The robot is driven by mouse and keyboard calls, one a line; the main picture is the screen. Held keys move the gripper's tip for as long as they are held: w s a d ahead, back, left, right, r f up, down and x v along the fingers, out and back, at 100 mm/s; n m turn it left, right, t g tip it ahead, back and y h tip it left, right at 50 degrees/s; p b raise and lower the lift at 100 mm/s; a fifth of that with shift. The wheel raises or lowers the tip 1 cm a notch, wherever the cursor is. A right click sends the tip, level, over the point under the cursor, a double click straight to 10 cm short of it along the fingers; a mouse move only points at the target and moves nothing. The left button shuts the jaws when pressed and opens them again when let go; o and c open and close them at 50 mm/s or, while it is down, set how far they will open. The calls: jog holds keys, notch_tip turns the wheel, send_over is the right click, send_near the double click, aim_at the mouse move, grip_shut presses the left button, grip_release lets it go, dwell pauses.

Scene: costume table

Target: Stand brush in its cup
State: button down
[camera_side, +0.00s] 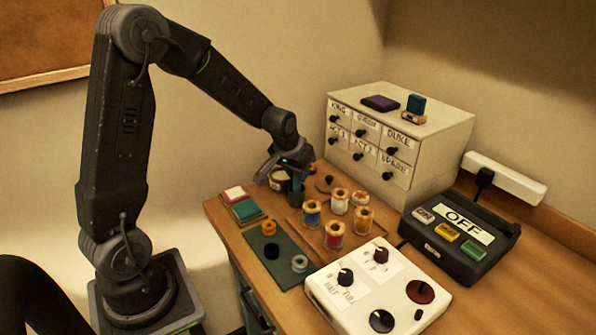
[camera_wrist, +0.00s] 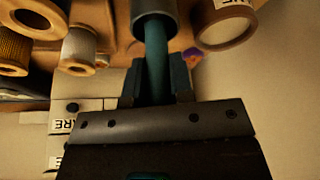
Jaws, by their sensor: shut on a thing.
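In the wrist view the brush shows as a teal rod (camera_wrist: 157,75) between the two dark jaws of my gripper (camera_wrist: 157,92), which are shut on it. Its far end runs into the mouth of a grey-blue cylinder, the cup (camera_wrist: 142,28). In the side view the cup (camera_side: 297,192) stands upright on the table's far left part, directly under my gripper (camera_side: 291,167). The brush is mostly hidden there by the gripper. How deep it sits in the cup, and whether it touches the bottom, I cannot tell.
A labelled round jar (camera_side: 279,181) stands close left of the cup. Several thread spools (camera_side: 334,235) stand on a wooden tray to the right. A drawer cabinet (camera_side: 425,140) is behind. A white control box (camera_side: 378,290) and a black switch box (camera_side: 460,238) fill the front right.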

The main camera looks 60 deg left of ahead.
jog(key=c, duration=1.5)
grip_release()
jog(key=shift+f, duration=0.15)
jog(key=o, duration=0.5)
jog(key=v, duration=1.2)
jog(key=s+d+r+m+h, duration=0.1)
jog(key=s+d+m, duration=0.1)
jog(key=s+d, duration=0.5)
jog(key=s+d+r+m+t, duration=0.1)
jog(key=s+d+r+m, duration=0.1)
jog(key=s+d, duration=0.4)
jog(key=s, duration=0.4)
jog(key=shift+s+d+r+m+h, duration=0.2)
jog(key=shift+d+r+m+h, duration=0.1)
jog(key=shift+d+h, duration=0.1)
